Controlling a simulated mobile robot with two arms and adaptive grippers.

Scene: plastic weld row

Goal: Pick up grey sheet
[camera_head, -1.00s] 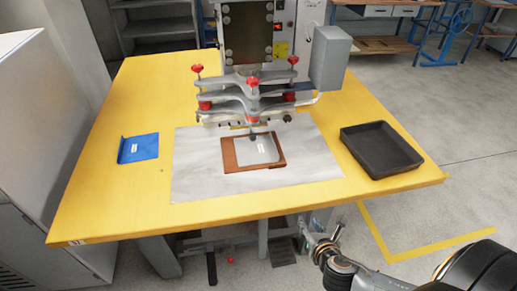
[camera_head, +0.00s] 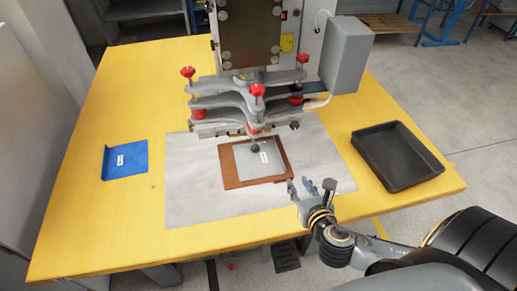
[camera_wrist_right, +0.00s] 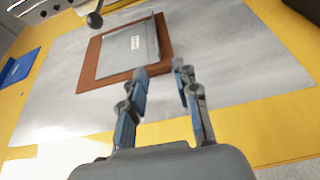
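The grey sheet (camera_head: 260,159) lies on a brown board (camera_head: 230,180) under the press, with a small white label on it. In the right wrist view the grey sheet (camera_wrist_right: 125,48) lies ahead of the fingers, with one raised edge on its right side. My right gripper (camera_head: 311,188) is at the near right corner of the brown board, apart from the sheet. In the right wrist view its two fingers (camera_wrist_right: 160,72) are spread with nothing between them. My left gripper is not in view.
The press (camera_head: 250,95) with red knobs overhangs the sheet's far side. A black tray (camera_head: 397,156) stands at the table's right, a blue sheet (camera_head: 126,160) at its left. A pale mat (camera_head: 195,200) lies under the board on the yellow table (camera_head: 90,225).

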